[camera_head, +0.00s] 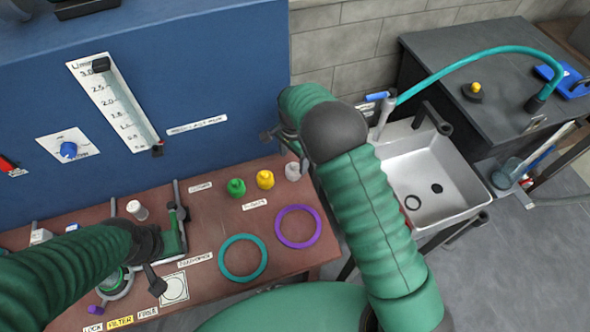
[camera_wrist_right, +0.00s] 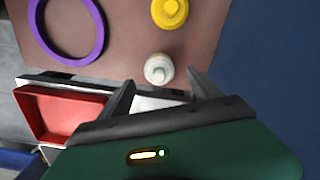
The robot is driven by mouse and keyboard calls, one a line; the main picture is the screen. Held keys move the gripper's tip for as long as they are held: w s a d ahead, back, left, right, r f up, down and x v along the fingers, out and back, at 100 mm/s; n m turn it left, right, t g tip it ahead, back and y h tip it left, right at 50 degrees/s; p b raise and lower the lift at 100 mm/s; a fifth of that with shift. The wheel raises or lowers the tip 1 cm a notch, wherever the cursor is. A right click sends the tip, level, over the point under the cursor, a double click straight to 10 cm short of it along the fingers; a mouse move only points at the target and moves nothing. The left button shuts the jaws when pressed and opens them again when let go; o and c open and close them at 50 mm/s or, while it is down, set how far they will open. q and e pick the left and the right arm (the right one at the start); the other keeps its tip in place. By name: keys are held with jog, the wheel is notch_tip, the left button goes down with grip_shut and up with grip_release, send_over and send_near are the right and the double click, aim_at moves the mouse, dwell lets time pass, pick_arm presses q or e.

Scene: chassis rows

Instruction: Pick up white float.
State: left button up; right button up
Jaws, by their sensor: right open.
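The white float (camera_head: 292,171) stands at the back right of the brown bench, right of a yellow float (camera_head: 265,180) and a green float (camera_head: 236,187). In the right wrist view the white float (camera_wrist_right: 158,68) lies just beyond and between my open fingertips, with the yellow one (camera_wrist_right: 169,11) farther off. My right gripper (camera_head: 284,147) is open and empty by the blue panel, close to the white float; its arm covers part of it. My left gripper (camera_head: 168,248) is over the left part of the bench; its jaw opening is unclear.
A purple ring (camera_head: 298,227) and a teal ring (camera_head: 243,258) lie on the bench. A blue panel (camera_head: 220,80) rises behind it. A white cylinder (camera_head: 137,209) stands farther left. A sink (camera_head: 430,180) is at right. A red tray (camera_wrist_right: 65,112) shows past the bench edge.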

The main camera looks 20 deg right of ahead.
aim_at(293, 170)
jog(key=shift+w+a+f, duration=0.1)
jog(key=shift+a+f, duration=0.1)
jog(key=shift+f, duration=0.8)
jog(key=f, duration=0.2)
jog(key=f+p, duration=0.1)
jog(key=f, duration=0.1)
jog(key=shift+s, duration=0.2)
jog(key=shift+d+f, duration=0.1)
jog(key=shift+f, duration=0.1)
jog(key=shift+w+d, duration=0.1)
jog(key=shift+d, duration=0.1)
jog(key=shift+a, duration=0.15)
jog(key=c, duration=1.4)
